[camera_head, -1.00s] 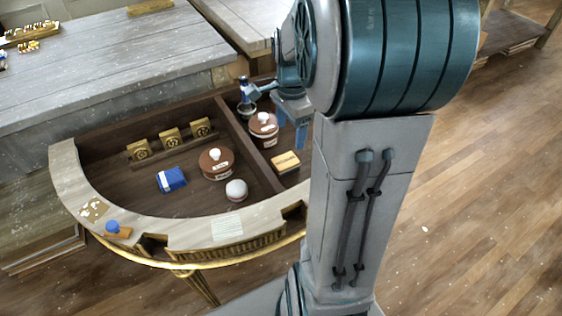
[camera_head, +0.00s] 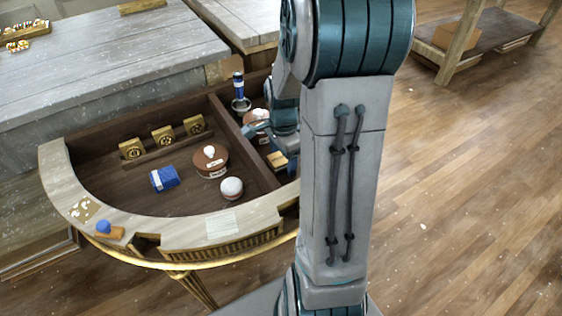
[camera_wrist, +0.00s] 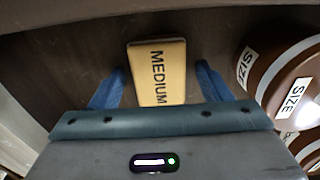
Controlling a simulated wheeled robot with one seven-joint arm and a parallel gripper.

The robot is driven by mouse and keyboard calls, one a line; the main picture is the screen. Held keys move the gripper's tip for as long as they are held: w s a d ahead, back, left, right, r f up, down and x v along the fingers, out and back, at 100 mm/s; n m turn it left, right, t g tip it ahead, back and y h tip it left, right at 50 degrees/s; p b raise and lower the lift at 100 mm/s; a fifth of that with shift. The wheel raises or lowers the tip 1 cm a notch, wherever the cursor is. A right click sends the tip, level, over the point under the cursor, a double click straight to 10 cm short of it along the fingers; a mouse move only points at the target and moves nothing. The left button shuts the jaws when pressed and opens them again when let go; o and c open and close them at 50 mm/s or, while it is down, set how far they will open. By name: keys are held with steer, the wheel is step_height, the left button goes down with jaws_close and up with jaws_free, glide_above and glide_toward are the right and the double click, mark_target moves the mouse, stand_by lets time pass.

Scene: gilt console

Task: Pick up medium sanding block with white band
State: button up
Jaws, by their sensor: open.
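A tan sanding block (camera_head: 277,160) lies in the narrow right compartment of the curved console, partly hidden by my arm. In the wrist view the block (camera_wrist: 157,70) shows the dark word MEDIUM on its top face; I cannot make out a white band. My gripper (camera_wrist: 160,84) is open, with one blue finger on each side of the block and a gap at both sides. Its near end is hidden behind the gripper body. In the head view my gripper (camera_head: 287,147) is over that compartment, mostly covered by my arm.
A brown jar labelled SIZE (camera_wrist: 283,80) stands close to the right finger in the wrist view. A blue-topped item (camera_head: 239,92) stands behind. The left compartment holds a blue packet (camera_head: 164,178), a lidded brown pot (camera_head: 211,162) and a round white-topped jar (camera_head: 231,188). Wooden walls border the compartment.

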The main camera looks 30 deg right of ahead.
steer(key=c, duration=1.1)
steer(key=shift+r, duration=0.15)
steer(key=shift+r, duration=0.25)
steer(key=r, duration=0.2)
steer(key=r+p, duration=0.1)
steer(key=r, duration=0.1)
steer(key=shift+s+d, duration=0.1)
steer(key=shift+d, duration=0.15)
steer(key=s+d+r, duration=0.2)
steer(key=d, duration=0.1)
steer(key=s+d+r, duration=0.2)
steer(key=d, duration=0.1)
steer(key=s+d+r+p, duration=0.1)
steer(key=s+d+r, duration=0.1)
steer(key=d, duration=0.1)
steer(key=shift+s+d+r, duration=0.1)
steer(key=shift+s+d, duration=0.05)
steer(key=shift+s, duration=0.05)
steer(key=o, duration=0.5)
steer(key=shift+c, duration=0.2)
steer(key=c, duration=0.3)
